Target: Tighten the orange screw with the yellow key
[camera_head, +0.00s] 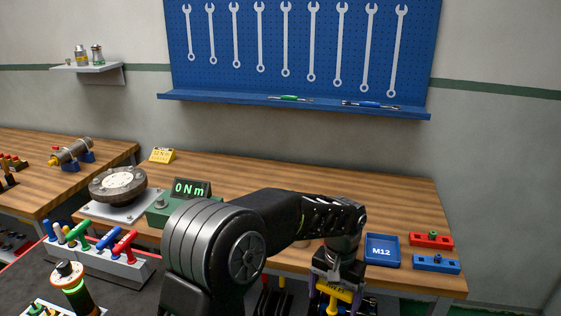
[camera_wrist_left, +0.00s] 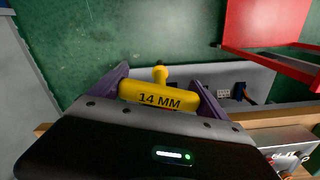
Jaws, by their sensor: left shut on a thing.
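The yellow key (camera_head: 331,307) is a T-handle marked 14 MM. In the left wrist view the key (camera_wrist_left: 158,96) lies crosswise between my purple fingertips. My left gripper (camera_head: 338,285) is shut on its handle, low at the front edge of the wooden bench; it also shows in the left wrist view (camera_wrist_left: 160,92). The key's yellow stem points away from the wrist camera. I cannot make out the orange screw in either view. My right gripper is out of view.
A green box reading 0 Nm (camera_head: 190,189) stands beside a dark round flange (camera_head: 118,185). A grey rack (camera_head: 110,262) holds coloured T-handle keys. A blue M12 tray (camera_head: 381,250) and red (camera_head: 431,241) and blue blocks (camera_head: 436,265) sit at right. The bench's back middle is clear.

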